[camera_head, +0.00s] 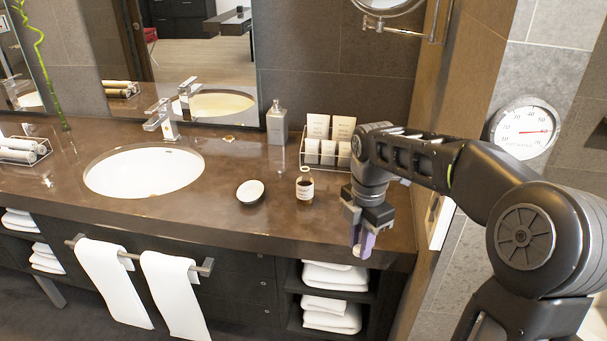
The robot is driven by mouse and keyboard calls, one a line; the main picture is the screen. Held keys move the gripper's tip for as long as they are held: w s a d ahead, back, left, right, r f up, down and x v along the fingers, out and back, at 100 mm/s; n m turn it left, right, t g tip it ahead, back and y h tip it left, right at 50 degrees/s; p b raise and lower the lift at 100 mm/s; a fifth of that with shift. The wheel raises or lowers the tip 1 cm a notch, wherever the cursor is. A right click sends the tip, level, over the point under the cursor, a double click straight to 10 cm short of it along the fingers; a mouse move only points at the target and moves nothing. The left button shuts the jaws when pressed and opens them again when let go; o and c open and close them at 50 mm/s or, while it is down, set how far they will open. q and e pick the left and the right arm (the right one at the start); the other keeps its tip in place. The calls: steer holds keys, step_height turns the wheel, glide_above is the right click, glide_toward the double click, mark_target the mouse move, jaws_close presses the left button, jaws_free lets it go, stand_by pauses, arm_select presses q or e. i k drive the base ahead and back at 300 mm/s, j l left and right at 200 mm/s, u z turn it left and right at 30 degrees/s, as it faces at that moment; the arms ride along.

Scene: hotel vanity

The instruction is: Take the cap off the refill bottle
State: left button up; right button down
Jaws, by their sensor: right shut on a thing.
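A small bottle (305,190) with dark amber liquid and a pale label stands upright on the brown counter, right of the white soap dish; it looks like the refill bottle. Its neck is pale and clear, and no separate cap can be made out on it. My right gripper (361,240) points down near the counter's front edge, to the right of the bottle and apart from it. It is shut on a small whitish thing (357,250) at its fingertips, which looks like a cap, though it is mostly hidden. My left gripper is out of view.
A white oval dish (250,191) sits left of the bottle. A tall grey bottle (276,124) and a wire rack (327,147) of white packets stand behind. The sink (144,172) is at left. The counter (225,225) is bare in front of the dish.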

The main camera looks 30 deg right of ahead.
mark_target(305, 181)
steer(key=i+l, duration=0.2)
steer(key=i, duration=0.25)
steer(key=i+l, duration=0.15)
steer(key=i, duration=0.35)
steer(key=i+l, duration=0.2)
steer(key=i, duration=0.25)
